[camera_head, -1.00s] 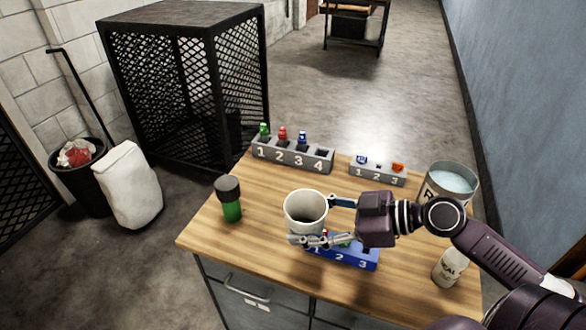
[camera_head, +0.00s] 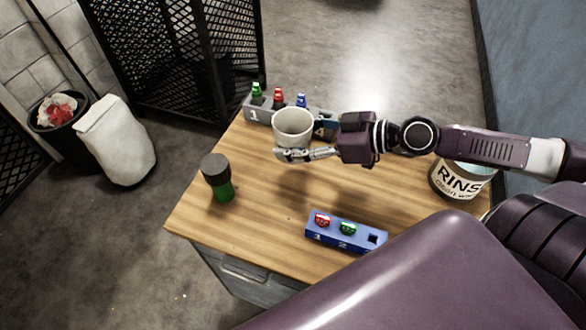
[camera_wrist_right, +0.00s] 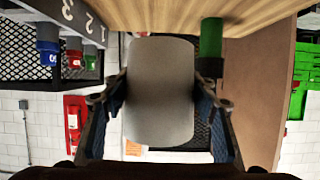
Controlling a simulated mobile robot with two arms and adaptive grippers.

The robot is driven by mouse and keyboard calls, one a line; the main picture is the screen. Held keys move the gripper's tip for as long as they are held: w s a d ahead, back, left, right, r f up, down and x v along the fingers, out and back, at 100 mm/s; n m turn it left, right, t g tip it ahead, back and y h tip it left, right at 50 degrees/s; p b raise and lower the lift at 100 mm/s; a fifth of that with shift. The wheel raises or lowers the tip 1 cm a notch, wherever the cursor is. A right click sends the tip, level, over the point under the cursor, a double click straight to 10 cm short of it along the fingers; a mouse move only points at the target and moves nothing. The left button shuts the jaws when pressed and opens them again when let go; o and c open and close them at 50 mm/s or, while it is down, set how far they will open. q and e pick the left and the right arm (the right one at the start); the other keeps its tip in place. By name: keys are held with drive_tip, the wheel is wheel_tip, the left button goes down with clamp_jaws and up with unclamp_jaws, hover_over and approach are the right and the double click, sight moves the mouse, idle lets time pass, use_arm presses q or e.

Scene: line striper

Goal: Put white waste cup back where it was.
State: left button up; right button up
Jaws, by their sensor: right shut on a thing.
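The white waste cup (camera_head: 293,126) is held upright above the wooden table, in front of the grey numbered rack. My right gripper (camera_head: 296,153) is shut on it, with a finger across the cup's lower front. In the right wrist view the cup (camera_wrist_right: 160,90) sits between the two fingers of my right gripper (camera_wrist_right: 158,100), and the picture is upside down. The cup hides part of the grey rack's face. My left gripper is not in view.
The grey rack (camera_head: 258,115) holds green, red and blue bottles. A green bottle with a dark cap (camera_head: 217,178) stands at the table's left. A blue rack (camera_head: 345,233) lies near the front edge. A rinse bucket (camera_head: 462,178) stands at right. The wooden table (camera_head: 262,205) is clear in the middle.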

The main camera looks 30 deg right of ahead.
wheel_tip(320, 180, down, 4)
drive_tip(key=shift+w+r, duration=0.1)
drive_tip(key=shift+r, duration=0.1)
drive_tip(key=shift+f, duration=0.6)
wheel_tip(320, 180, down, 4)
drive_tip(key=shift+r+b, duration=0.1)
drive_tip(key=shift+b, duration=0.45)
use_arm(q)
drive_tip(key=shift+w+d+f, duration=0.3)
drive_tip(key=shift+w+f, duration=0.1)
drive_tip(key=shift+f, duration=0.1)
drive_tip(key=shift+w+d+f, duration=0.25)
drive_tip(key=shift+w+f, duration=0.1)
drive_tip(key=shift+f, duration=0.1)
use_arm(e)
drive_tip(key=shift+a+f, duration=0.1)
drive_tip(key=shift+f, duration=0.15)
drive_tip(key=o, duration=1.4)
drive_tip(key=shift+c, duration=0.2)
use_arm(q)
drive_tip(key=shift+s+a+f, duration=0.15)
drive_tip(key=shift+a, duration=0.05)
use_arm(e)
drive_tip(key=shift+r, duration=0.1)
